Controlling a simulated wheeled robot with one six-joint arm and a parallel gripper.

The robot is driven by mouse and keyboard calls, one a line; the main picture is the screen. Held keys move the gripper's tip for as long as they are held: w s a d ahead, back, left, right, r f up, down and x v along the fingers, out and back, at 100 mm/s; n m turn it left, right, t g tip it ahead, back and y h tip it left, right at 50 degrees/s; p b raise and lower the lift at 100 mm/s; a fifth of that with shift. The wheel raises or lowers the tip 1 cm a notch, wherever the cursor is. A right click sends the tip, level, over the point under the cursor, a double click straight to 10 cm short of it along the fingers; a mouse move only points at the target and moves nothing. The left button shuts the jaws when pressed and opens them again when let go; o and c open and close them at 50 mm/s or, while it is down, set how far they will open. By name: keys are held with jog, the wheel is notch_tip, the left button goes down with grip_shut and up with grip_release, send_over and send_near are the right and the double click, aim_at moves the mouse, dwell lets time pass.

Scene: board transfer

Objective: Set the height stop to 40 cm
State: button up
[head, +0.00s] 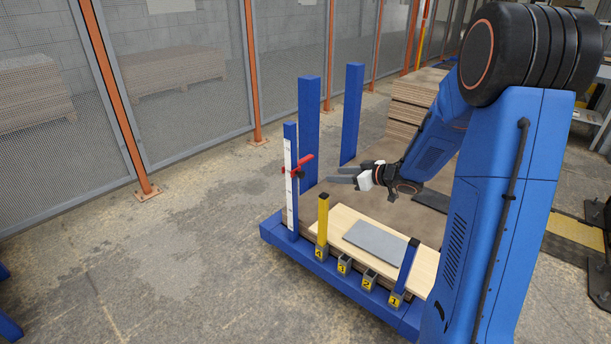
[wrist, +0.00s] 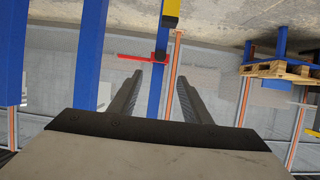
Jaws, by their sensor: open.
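The height stop is a red slider (head: 298,168) with a dark knob, on a blue post (head: 291,131) with a white scale strip (head: 292,205). The stop sits in the upper half of the scale; its marks are too small to read. In the wrist view the red stop (wrist: 135,57) shows beyond the fingertips, with a black part beside it on the blue post. My gripper (head: 332,174) is open and empty, to the right of the stop and apart from it. In the wrist view its two fingers (wrist: 160,74) point toward the post.
A yellow post (head: 323,222) stands in front of the gripper, by numbered sockets (head: 343,265). A pale board (head: 342,214) with a grey plate (head: 376,238) lies on the blue-framed cart. Two tall blue posts (head: 310,130) (head: 352,115) rise behind. Open floor lies left.

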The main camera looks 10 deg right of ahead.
aim_at(303, 174)
jog(key=x, duration=1.7)
jog(key=shift+a, duration=0.1)
jog(key=shift+c, duration=0.2)
grip_shut()
notch_tip(303, 174, down, 4)
jog(key=shift+f, duration=0.1)
jog(key=shift+o, duration=0.2)
grip_release()
